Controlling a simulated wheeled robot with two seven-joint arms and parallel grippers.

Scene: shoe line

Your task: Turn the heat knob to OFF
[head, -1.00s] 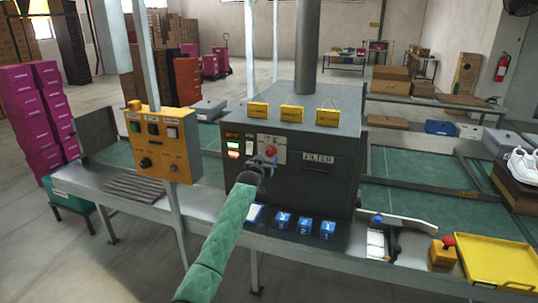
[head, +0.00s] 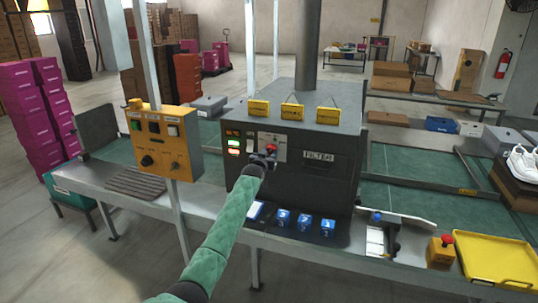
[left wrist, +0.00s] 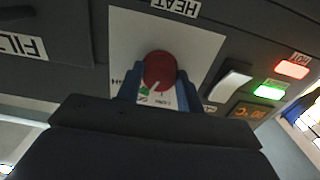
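The red heat knob (head: 271,148) sits on a white plate on the front of the dark filter machine (head: 330,185). In the left wrist view the knob (left wrist: 159,68) is seen upside down beside the HEAT label (left wrist: 174,6). A pale pointer mark shows on its lower side, close to a small green mark. My left gripper (head: 264,160) is at the knob. Its two blue fingers stand one on each side of the knob, with no clear gap. My right gripper is not in view.
Lit red and green indicators (left wrist: 270,92) and a white rocker switch (left wrist: 230,86) are close beside the knob. A yellow control box (head: 162,143) stands left. Blue numbered blocks (head: 303,222) lie below the machine. A yellow tray (head: 497,262) and emergency stop (head: 441,250) are at right.

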